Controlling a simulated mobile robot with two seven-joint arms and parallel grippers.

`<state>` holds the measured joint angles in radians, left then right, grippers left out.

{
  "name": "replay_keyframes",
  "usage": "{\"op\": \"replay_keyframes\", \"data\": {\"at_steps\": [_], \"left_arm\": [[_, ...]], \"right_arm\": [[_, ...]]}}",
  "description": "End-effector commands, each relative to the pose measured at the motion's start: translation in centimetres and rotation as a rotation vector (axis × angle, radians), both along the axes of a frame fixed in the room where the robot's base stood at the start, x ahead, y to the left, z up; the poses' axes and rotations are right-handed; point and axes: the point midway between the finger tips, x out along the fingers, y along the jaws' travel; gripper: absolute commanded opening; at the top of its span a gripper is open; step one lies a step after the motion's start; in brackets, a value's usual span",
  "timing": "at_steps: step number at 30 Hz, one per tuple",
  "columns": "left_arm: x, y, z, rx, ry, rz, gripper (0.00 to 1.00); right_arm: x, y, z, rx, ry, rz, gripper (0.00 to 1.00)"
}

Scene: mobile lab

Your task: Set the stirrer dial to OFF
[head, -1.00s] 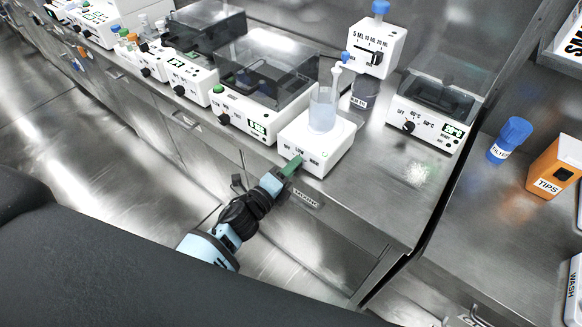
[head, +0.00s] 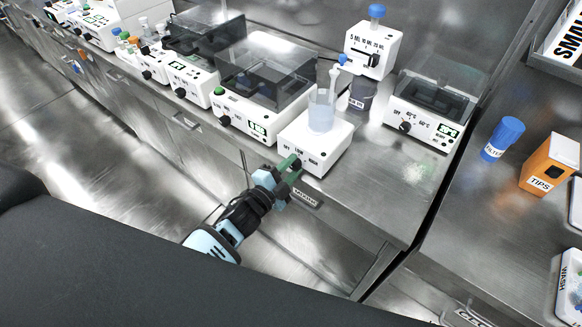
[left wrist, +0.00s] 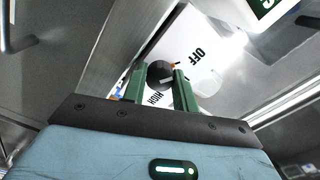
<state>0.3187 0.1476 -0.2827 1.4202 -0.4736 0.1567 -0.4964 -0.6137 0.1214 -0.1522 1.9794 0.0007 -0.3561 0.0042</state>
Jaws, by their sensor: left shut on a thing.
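The stirrer (head: 318,160) is a white box at the front edge of the bench, with OFF, LOW and HIGH on its front face. A beaker (head: 321,118) of pale liquid stands on it. My left gripper (head: 291,163) reaches the front face from below left, and its green fingers hide the dial in the head view. In the left wrist view, the round black dial (left wrist: 158,74) lies between the fingertips (left wrist: 160,79), which are shut on it. OFF shows at upper right and HIGH below the dial. I cannot tell which label the dial points to. My right gripper is out of view.
A clear-lidded device (head: 262,95) stands left of the stirrer and another lidded device (head: 430,110) right of it. A dispenser (head: 372,50) stands behind. A drawer label (head: 306,197) is just below the gripper. Bare bench lies right of the stirrer.

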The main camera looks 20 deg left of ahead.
Motion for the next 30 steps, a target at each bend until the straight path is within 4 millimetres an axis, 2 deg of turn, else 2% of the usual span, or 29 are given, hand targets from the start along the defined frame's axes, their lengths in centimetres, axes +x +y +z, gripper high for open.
{"op": "replay_keyframes", "data": {"at_steps": [17, 18, 22, 30], "left_arm": [[-0.03, 0.01, -0.05, -0.028, 0.011, 0.0, 0.06], [-0.02, 0.0, -0.05, -0.028, 0.011, 0.0, 0.34], [-0.02, 0.0, -0.05, -0.027, 0.011, 0.0, 0.5], [-0.07, -0.06, -0.18, -0.026, 0.013, 0.0, 0.5]], "right_arm": [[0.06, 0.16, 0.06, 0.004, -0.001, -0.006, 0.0], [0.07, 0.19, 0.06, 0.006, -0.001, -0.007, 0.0], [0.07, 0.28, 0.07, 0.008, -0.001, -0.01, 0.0], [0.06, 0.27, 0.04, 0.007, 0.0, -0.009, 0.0]]}}
